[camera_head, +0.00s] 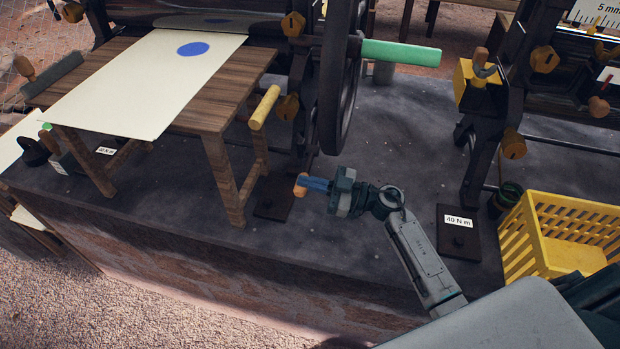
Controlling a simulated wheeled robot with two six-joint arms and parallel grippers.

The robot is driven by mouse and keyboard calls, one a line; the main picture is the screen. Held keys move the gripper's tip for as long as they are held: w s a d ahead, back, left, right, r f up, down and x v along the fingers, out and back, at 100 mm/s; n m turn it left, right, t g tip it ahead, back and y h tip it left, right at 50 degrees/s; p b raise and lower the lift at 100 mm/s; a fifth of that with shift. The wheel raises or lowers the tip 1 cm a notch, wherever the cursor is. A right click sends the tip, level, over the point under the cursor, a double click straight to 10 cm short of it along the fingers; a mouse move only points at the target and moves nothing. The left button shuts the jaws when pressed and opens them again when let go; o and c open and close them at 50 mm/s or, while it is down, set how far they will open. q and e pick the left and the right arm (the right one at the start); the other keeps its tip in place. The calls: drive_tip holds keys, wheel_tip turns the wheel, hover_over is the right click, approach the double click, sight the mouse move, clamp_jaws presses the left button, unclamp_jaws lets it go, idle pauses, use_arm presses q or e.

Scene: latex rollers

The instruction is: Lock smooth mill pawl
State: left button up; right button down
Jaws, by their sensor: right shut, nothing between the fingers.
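The left mill (298,70) has a large dark wheel (337,80) with a green handle (400,52). I cannot tell for sure which part is its pawl. A small orange-brown knob (300,187) shows low beside this mill, above a dark floor plate (272,208). My right gripper (318,185) reaches in from the lower right and points left at this knob. Its blue fingers are shut with nothing between them, and the tips are at or just beside the knob; contact is unclear. The knob's lower part is hard to see. My left gripper is out of view.
A wooden table (222,110) with a pale sheet (150,85) stands left of the wheel. A second mill (505,110) stands at right. A yellow crate (560,235) and a "40 N m" plate (460,245) lie right of my arm. The grey platform between the mills is mostly clear.

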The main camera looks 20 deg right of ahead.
wheel_tip(320, 180, down, 2)
drive_tip(key=shift+f+n, duration=0.1)
drive_tip(key=shift+n, duration=0.2)
drive_tip(key=s+a+r+b, duration=0.1)
drive_tip(key=s+a+r, duration=0.1)
drive_tip(key=s, duration=0.5)
drive_tip(key=s+a+r+b, duration=0.1)
drive_tip(key=s+a+r, duration=0.2)
drive_tip(key=s, duration=0.5)
drive_tip(key=shift+s, duration=0.1)
idle(0.3)
